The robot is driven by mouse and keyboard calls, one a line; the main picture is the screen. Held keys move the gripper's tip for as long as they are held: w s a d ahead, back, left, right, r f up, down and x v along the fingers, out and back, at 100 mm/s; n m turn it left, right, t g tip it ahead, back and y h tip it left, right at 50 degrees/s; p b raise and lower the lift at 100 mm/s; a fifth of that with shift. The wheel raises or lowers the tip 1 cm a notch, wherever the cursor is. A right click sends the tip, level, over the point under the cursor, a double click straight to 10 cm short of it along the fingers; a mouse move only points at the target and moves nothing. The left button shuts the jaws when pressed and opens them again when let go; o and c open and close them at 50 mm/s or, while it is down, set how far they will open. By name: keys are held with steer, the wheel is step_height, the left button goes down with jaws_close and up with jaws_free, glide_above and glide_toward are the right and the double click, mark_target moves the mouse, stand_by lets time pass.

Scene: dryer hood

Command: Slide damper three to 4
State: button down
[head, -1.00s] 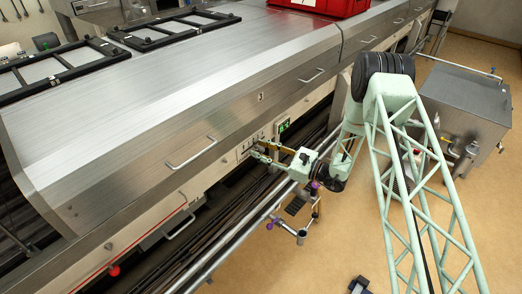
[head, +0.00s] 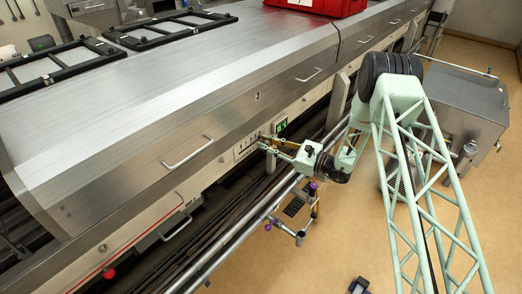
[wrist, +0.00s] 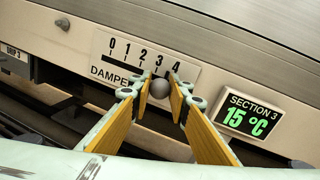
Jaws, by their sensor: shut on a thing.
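The damper scale (wrist: 148,58) is a white plate marked 0 to 4 above a dark slot, with the word DAMPER partly hidden by a finger. A round grey knob (wrist: 160,89) sits near the scale's right end, below the 3 and 4; its exact mark cannot be told. My gripper (wrist: 160,86) is shut on the knob, with one yellow-padded finger on each side. In the head view, my gripper (head: 264,143) reaches the machine's front panel at the right end of the scale plate (head: 247,147); the knob is too small to make out there.
A display (wrist: 248,115) reading SECTION 3, 15 °C is just right of the scale. A silver hood (head: 160,100) with handles overhangs the panel. A pipe rail (head: 235,235) runs along the machine below my gripper. Open floor (head: 320,250) lies in front.

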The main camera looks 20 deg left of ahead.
steer(key=shift+w+d, duration=0.25)
steer(key=shift+w, duration=0.35)
steer(key=c, duration=2.5)
jaws_free()
steer(key=shift+w+d, duration=0.15)
steer(key=shift+o, duration=0.2)
steer(key=s+d, duration=0.2)
steer(key=d, duration=0.9)
steer(key=shift+d, duration=0.35)
steer(key=shift+s+r, duration=0.1)
steer(key=shift+s, duration=0.05)
